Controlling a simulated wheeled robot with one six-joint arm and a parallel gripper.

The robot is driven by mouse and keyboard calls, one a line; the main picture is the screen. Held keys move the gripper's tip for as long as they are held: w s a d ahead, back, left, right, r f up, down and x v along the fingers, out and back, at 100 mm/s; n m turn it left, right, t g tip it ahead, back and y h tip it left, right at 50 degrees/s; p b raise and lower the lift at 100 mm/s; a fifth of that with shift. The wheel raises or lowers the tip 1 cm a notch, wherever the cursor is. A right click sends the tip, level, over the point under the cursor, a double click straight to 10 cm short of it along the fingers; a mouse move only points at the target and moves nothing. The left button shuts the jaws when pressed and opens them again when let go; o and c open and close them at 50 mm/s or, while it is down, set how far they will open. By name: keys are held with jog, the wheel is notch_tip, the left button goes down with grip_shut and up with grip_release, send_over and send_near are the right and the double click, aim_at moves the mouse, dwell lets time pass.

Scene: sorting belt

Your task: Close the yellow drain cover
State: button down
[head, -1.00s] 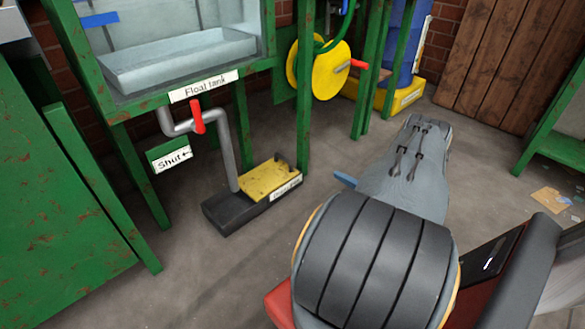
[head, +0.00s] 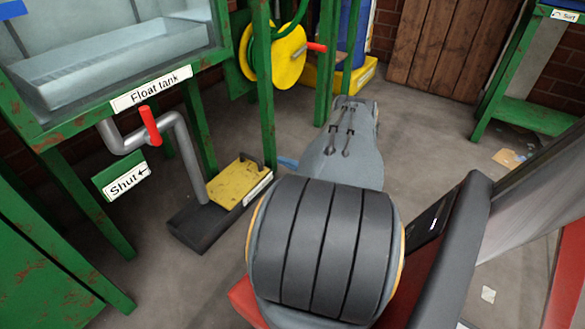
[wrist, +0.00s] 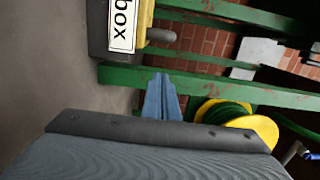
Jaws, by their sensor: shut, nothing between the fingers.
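The yellow drain cover (head: 236,183) lies roughly flat on the far right part of a dark drain box (head: 190,233) on the floor below the float tank. A dark handle stands at the cover's far edge. The near left part of the box is dark, and a grey pipe comes down there. In the wrist view, the box's white label (wrist: 122,25) and a strip of the yellow cover (wrist: 145,22) show at the top. My gripper (wrist: 161,82) has blue fingers, shut and empty, apart from the box. In the head view, only a blue bit of it shows right of the cover.
The float tank (head: 120,65) stands on a rusty green frame, with a red valve handle (head: 149,125) and a "Shut" sign (head: 126,182) below. A yellow hose reel (head: 275,58) hangs behind. A green post (head: 264,110) rises beside the box. Open floor lies in front.

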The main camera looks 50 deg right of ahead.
jog(key=shift+w+a+b, duration=0.4)
jog(key=shift+w+a, duration=0.55)
jog(key=shift+a, duration=0.15)
jog(key=shift+w+a+b, duration=0.35)
jog(key=shift+w+a, duration=0.55)
jog(key=shift+a, duration=0.2)
